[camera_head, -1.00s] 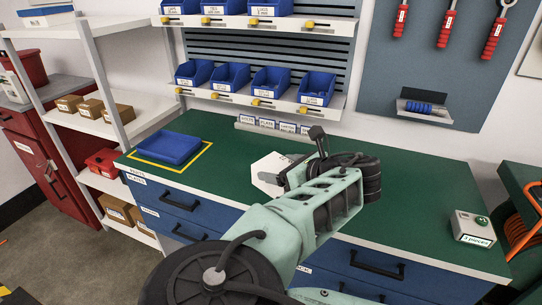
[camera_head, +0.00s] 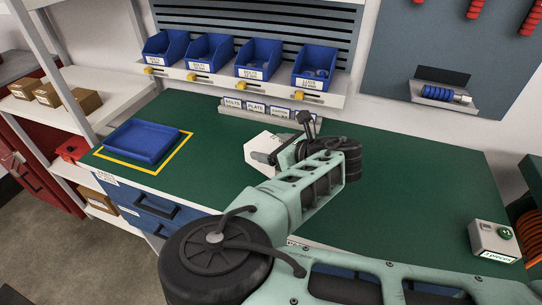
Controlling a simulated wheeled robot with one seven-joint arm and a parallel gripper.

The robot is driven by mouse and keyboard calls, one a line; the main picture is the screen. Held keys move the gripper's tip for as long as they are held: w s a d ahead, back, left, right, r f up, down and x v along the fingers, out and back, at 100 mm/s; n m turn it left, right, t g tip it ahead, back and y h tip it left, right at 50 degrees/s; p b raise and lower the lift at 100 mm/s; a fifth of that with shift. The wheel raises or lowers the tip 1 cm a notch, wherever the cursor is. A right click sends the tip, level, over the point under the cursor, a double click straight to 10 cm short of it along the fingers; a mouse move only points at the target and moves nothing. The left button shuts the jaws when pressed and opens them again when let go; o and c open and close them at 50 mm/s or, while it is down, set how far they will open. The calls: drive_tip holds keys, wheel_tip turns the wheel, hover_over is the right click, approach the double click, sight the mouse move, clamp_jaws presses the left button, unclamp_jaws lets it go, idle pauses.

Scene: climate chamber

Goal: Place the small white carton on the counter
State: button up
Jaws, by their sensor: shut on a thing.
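The small white carton (camera_head: 262,147) is above the green counter (camera_head: 400,190), around its middle, partly hidden behind my wrist. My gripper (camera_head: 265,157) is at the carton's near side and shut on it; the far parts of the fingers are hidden. I cannot tell how far the carton is above the counter top.
A blue tray (camera_head: 143,142) lies inside a yellow outline on the left of the counter. Blue bins (camera_head: 258,60) line a shelf at the back. Green surface is free right of my arm.

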drive_tip(key=shift+f, duration=1.9)
drive_tip(key=shift+f, duration=0.15)
drive_tip(key=o, duration=1.1)
drive_tip(key=shift+r+p, duration=0.2)
drive_tip(key=shift+p, duration=0.1)
drive_tip(key=shift+s+d, duration=0.2)
drive_tip(key=shift+d, duration=0.05)
drive_tip(key=b+v, duration=0.2)
drive_tip(key=v, duration=0.9)
drive_tip(key=shift+s+d, duration=0.1)
drive_tip(key=shift+s, duration=0.05)
